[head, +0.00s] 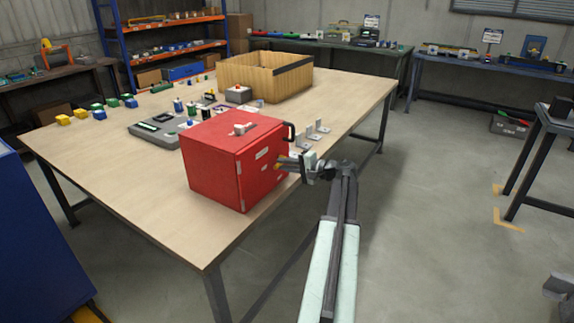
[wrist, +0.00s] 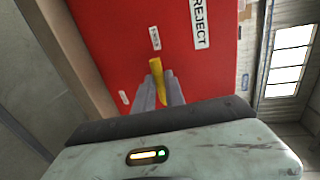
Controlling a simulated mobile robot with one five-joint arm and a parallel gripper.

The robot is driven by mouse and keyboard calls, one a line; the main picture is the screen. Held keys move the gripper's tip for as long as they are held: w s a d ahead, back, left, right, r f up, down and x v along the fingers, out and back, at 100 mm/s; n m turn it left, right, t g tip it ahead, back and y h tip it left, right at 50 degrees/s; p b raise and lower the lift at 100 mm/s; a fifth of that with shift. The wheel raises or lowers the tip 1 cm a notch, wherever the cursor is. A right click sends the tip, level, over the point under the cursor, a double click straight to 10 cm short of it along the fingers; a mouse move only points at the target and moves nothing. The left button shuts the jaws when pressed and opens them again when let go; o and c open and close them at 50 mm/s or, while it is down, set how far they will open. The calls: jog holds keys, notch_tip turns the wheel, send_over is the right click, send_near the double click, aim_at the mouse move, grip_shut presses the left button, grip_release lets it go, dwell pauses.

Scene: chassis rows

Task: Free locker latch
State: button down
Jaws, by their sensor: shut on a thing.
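A red locker box (head: 215,150) stands on the wooden table near its front right edge. Its labelled front face (wrist: 110,40) fills much of the wrist view, with a white label reading REJECT (wrist: 200,22). A yellow latch (wrist: 157,75) sits on that face, between the fingertips. My gripper (head: 283,163) reaches the box's right-hand face from the right, and its fingers (wrist: 158,92) are shut on the yellow latch. The latch is mostly hidden by the fingers in the head view. The door looks closed.
Small metal brackets (head: 312,133) stand on the table (head: 150,195) behind my gripper. A grey tray (head: 152,133) and a wooden crate (head: 262,80) are behind the box.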

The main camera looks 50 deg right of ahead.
jog(key=shift+a, duration=0.25)
jog(key=c, duration=1.4)
grip_release()
jog(key=shift+r, duration=0.1)
jog(key=shift+s+d, duration=0.15)
jog(key=shift+s, duration=0.05)
jog(key=p+v, duration=0.1)
jog(key=v, duration=0.6)
jog(key=shift+s, duration=0.4)
